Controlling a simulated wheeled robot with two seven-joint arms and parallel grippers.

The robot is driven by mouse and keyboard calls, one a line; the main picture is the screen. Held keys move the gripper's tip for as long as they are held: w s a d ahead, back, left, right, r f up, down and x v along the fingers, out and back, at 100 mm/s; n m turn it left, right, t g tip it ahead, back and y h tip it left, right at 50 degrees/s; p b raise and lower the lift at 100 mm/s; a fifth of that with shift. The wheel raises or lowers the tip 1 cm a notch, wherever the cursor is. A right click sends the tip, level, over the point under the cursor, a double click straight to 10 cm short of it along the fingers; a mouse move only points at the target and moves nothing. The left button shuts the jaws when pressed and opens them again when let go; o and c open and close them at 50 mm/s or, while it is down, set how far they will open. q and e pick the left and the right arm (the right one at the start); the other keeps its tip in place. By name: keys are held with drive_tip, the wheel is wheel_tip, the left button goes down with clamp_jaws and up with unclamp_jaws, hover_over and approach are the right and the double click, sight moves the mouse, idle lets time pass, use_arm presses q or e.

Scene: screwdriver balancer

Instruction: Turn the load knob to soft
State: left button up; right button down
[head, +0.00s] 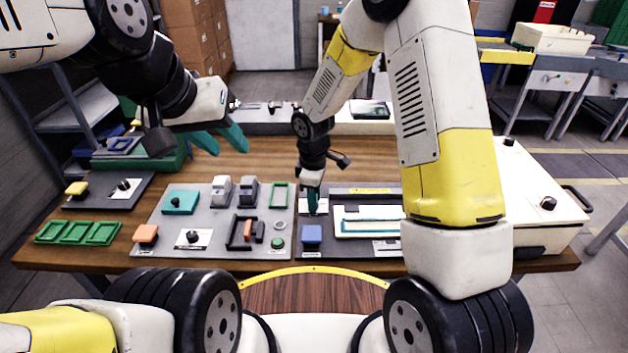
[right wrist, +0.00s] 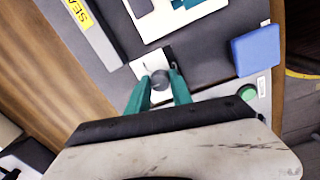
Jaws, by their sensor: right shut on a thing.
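A round grey knob (right wrist: 160,80) sits on a white plate (right wrist: 151,62) in the right wrist view. I take it as the load knob, but no readable label shows. My right gripper (right wrist: 159,73) points down over the plate, its teal fingers on either side of the knob and closed on it. In the head view my right gripper (head: 314,203) hides the knob on the dark panel (head: 340,249). Which way the knob points cannot be told. My left gripper (head: 220,139) is open and empty above the back left of the table.
A blue block (head: 311,236) stands in front of the right gripper. A white-and-teal tray (head: 370,222) lies to its right. The grey panel (head: 165,244) on the left carries several blocks, another knob (head: 193,237) and a green button (head: 277,242). A white case (head: 540,200) stands at the right.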

drive_tip(key=shift+n, duration=0.3)
drive_tip(key=c, duration=1.1)
unclamp_jaws()
drive_tip(key=shift+c, duration=0.2)
drive_tip(key=shift+s+r, duration=0.15)
drive_tip(key=shift+r, duration=3.75)
